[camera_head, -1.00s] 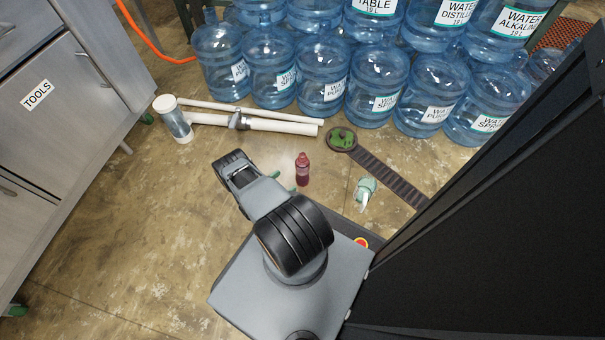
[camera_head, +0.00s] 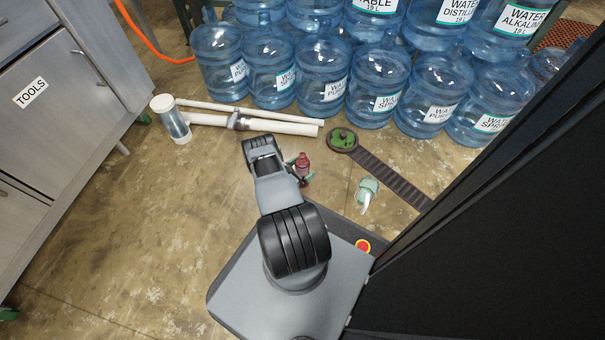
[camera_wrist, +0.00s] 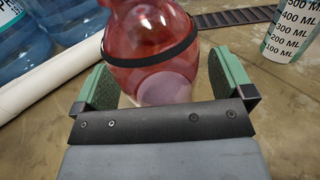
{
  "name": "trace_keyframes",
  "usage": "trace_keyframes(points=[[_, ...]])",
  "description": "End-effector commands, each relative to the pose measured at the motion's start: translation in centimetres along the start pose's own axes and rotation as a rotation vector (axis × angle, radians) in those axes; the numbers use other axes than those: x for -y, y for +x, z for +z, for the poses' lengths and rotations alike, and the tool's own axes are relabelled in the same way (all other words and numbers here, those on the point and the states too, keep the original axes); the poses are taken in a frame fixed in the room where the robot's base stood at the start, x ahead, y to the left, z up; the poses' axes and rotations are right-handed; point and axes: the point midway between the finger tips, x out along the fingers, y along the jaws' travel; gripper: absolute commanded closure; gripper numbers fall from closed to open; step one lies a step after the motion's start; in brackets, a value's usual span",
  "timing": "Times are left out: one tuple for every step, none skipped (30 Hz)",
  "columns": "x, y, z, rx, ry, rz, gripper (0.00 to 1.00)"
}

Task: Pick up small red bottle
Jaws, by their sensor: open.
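The small red bottle (camera_head: 303,163) stands upright on the floor, just beyond my arm in the head view. In the wrist view the red bottle (camera_wrist: 150,45) fills the upper middle, with a dark band around it; its top is cut off. My gripper (camera_head: 299,170) is at the bottle, partly hidden behind my arm in the head view. In the wrist view my gripper's green-padded fingers (camera_wrist: 163,85) are open, one on each side of the bottle. Gaps show between the pads and the bottle.
Floor at left is clear.

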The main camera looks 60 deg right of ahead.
Motion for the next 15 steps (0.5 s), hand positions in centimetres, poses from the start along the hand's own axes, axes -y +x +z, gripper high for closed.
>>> trace_keyframes(points=[[0.01,0.13,0.0,0.0,0.0,0.0,0.01],[0.01,0.16,0.02,0.0,0.0,0.0,0.01],[0.0,0.16,0.03,0.0,0.0,0.0,0.01],[0.0,0.15,0.04,0.0,0.0,0.0,0.01],[0.0,0.14,0.05,0.0,0.0,0.0,0.01],[0.0,0.14,0.05,0.0,0.0,0.0,0.01],[0.0,0.13,0.04,0.0,0.0,0.0,0.01],[0.0,0.13,0.04,0.0,0.0,0.0,0.04],[0.0,0.12,0.04,0.0,0.0,0.0,0.08],[0.0,0.12,0.04,0.0,0.0,0.0,0.11],[0.0,0.12,0.04,0.0,0.0,0.0,0.14],[0.0,0.11,0.04,0.0,0.0,0.0,0.18],[0.0,0.11,0.04,0.0,0.0,0.0,0.2],[0.0,0.11,0.03,0.0,0.0,0.0,0.23],[0.0,0.11,0.03,0.0,0.0,0.0,0.27]])
